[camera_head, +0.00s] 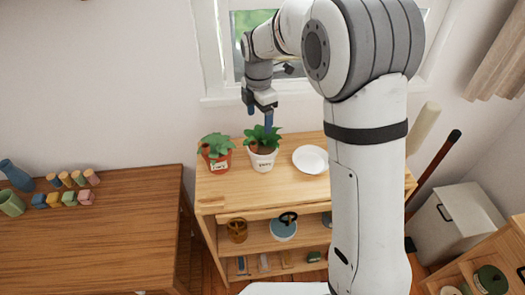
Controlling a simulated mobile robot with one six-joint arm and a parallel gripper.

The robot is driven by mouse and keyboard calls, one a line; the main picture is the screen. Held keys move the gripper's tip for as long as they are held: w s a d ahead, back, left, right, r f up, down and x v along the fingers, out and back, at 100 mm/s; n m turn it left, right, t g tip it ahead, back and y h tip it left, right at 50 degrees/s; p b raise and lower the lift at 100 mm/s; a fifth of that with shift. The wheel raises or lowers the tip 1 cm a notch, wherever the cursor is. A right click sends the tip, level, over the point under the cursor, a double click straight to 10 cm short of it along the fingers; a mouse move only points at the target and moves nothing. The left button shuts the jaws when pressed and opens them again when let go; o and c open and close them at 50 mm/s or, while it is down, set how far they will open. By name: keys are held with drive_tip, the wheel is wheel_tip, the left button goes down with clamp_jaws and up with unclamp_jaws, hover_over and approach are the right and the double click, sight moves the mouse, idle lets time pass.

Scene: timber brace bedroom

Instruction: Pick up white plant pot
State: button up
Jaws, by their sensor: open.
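The white plant pot (262,161) with a leafy green plant stands upright on top of the wooden shelf unit (290,189). Dark lettering shows on its front. My gripper (258,116) points down just above it, with blue fingers apart. The right finger reaches down to the plant's leaves, and the left finger ends above and to the left of them. I cannot tell whether the right finger touches the leaves. The gripper holds nothing.
A terracotta pot (218,161) with a plant stands close on the left, and a white plate (310,159) lies to the right. The wall and window are close behind. A wooden table (95,240) with several coloured blocks stands left. The front of the shelf top is clear.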

sight(260, 124)
drive_tip(key=f, duration=0.2)
drive_tip(key=f+p, duration=0.1)
drive_tip(key=f, duration=0.3)
drive_tip(key=shift+w+d+f+p, duration=0.1)
drive_tip(key=shift+w+f+p, duration=0.2)
drive_tip(key=shift+p, duration=0.05)
clamp_jaws()
idle(0.5)
drive_tip(key=shift+r, duration=0.1)
